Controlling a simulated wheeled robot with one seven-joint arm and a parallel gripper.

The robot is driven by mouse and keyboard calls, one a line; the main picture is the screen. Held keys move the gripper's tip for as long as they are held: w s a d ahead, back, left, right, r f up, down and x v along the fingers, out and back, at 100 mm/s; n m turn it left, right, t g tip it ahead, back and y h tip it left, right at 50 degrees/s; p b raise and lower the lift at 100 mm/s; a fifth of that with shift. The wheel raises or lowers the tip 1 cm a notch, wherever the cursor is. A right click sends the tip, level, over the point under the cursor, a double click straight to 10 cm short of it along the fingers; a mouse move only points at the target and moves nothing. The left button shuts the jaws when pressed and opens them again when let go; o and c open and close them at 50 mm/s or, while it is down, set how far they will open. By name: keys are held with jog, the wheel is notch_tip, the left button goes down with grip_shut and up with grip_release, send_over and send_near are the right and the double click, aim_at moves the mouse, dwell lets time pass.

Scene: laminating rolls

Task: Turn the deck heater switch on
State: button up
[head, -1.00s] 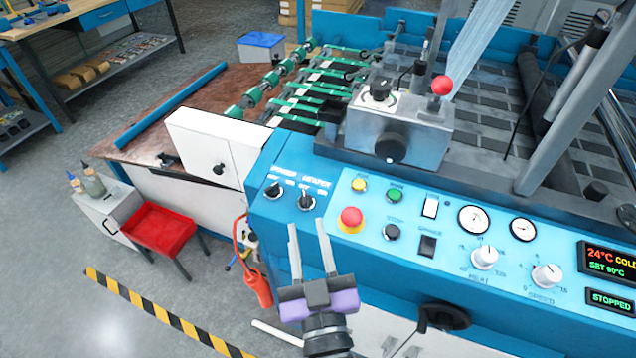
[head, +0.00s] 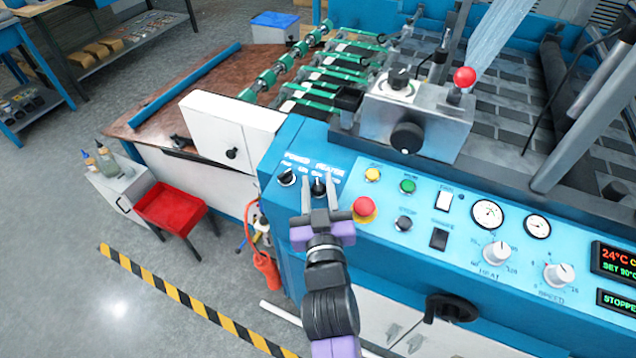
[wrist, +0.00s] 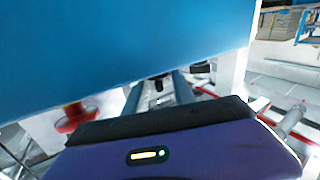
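The heater switch (head: 318,188) is a black rotary knob under the HEATER label on the blue control panel (head: 385,240). My gripper (head: 319,181) is open, with one finger on each side of this knob in the head view. I cannot tell whether the fingers touch it. In the wrist view a small dark knob (wrist: 158,83) shows between the fingers, under the blue panel edge. The knob's exact setting is too small to read.
The similar power knob (head: 287,177) sits just left of the gripper. The red emergency stop (head: 364,207) is close on the right, with yellow (head: 373,174) and green (head: 407,186) buttons above. The display (head: 615,260) reads 24°C.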

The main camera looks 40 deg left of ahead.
jog(key=shift+w+a, duration=0.1)
grip_shut()
